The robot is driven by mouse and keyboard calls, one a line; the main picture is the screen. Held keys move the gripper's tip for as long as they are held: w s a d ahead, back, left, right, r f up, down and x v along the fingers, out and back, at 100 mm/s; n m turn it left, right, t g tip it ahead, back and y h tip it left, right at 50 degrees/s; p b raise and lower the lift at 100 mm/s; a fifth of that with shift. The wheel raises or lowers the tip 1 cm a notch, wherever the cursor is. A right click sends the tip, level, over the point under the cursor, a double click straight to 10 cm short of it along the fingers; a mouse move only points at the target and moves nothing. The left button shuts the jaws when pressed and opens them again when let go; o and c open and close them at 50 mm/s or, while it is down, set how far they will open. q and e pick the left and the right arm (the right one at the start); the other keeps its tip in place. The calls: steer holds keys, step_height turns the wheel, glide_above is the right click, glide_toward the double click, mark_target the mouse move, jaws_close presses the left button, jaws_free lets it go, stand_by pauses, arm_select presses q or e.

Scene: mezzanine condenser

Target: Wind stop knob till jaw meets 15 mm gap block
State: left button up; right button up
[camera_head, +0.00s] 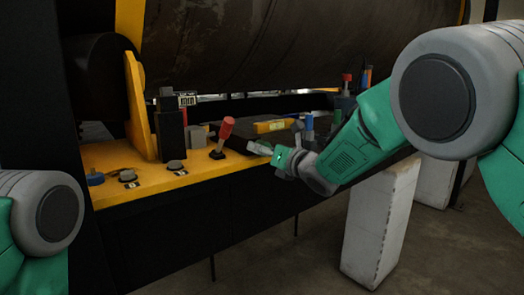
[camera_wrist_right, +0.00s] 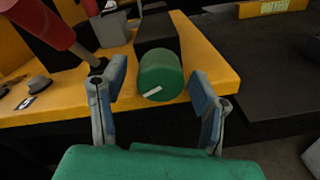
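The green round knob (camera_wrist_right: 160,75) with a white mark on its face is at the front edge of the yellow bench in the right wrist view. My right gripper (camera_wrist_right: 158,95) is open, with one finger on each side of the knob; contact is not visible. In the head view my right gripper (camera_head: 262,148) is at the bench's right end, and I cannot make out the knob there. A dark block (camera_wrist_right: 158,30) is behind the knob. A grey block (camera_wrist_right: 112,28) stands left of it, also in the head view (camera_head: 197,137); I cannot tell whether it is the gap block. My left gripper is out of view.
A red-handled lever (camera_head: 222,135) rises close to my right gripper's left finger. Dark round knobs (camera_head: 128,175) sit along the yellow bench (camera_head: 150,190). A black post (camera_head: 170,130) stands behind them. A yellow level (camera_head: 272,126) lies on the dark surface behind.

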steer(key=shift+w+d, duration=0.1)
steer(key=shift+w, duration=0.05)
steer(key=shift+r, duration=0.2)
stand_by(0.3)
